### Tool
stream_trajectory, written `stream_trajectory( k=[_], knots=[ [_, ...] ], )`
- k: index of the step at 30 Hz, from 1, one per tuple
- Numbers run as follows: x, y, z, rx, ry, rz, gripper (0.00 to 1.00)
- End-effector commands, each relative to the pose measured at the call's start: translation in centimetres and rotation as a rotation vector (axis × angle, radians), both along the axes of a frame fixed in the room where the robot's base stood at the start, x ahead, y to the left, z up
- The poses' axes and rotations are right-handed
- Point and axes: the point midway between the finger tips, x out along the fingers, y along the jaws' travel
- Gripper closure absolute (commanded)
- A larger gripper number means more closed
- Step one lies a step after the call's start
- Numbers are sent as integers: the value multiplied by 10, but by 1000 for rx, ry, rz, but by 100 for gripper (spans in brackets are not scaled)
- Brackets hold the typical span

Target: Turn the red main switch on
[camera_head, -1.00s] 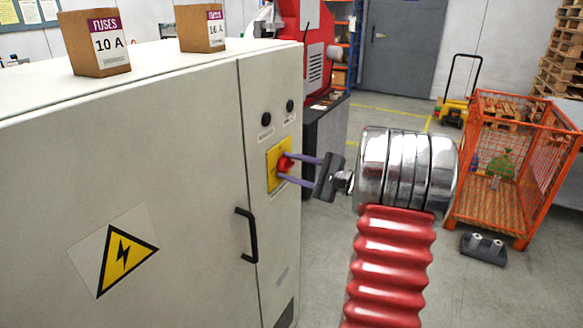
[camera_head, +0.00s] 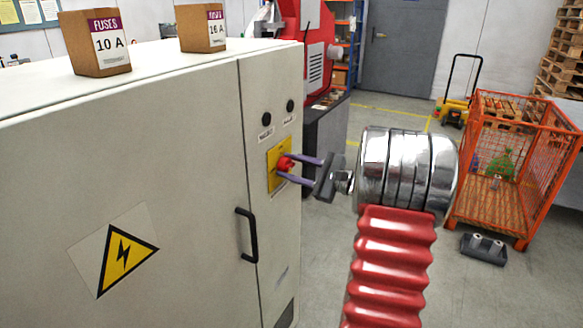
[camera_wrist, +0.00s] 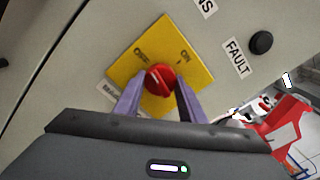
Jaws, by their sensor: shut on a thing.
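The fingers hide parts of the knob's sides and of the plate's lower edge.
The cabinet (camera_head: 150,130) has a black door handle (camera_head: 247,235) below the switch and two black buttons above it. Two fuse boxes (camera_head: 97,42) stand on top. An orange mesh cart (camera_head: 515,165) and a grey tray (camera_head: 484,249) stand right on the floor.

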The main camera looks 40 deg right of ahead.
Motion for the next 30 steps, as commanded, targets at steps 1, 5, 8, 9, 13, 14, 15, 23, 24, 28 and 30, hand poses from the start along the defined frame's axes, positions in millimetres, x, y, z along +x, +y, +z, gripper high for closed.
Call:
stream_trajectory(
  k=[1, 5, 8, 9, 13, 14, 15, 23, 24, 28, 30],
  knots=[
    [-1, 1, -1, 32, 14, 1, 86],
    [-1, 1, -1, 135, 51, 2, 86],
    [-1, 1, -2, 222, 82, 2, 86],
    [0, 1, -2, 259, 94, 2, 86],
    [0, 1, -2, 375, 135, 2, 86],
    [0, 1, -2, 402, 145, 2, 86],
    [0, 1, -2, 437, 158, 2, 86],
    [0, 2, -1, 670, 240, 2, 86],
    [0, 2, -1, 706, 253, 2, 86],
    [0, 2, -1, 822, 294, 1, 86],
    [0, 2, -1, 884, 316, 1, 86]
  ],
)
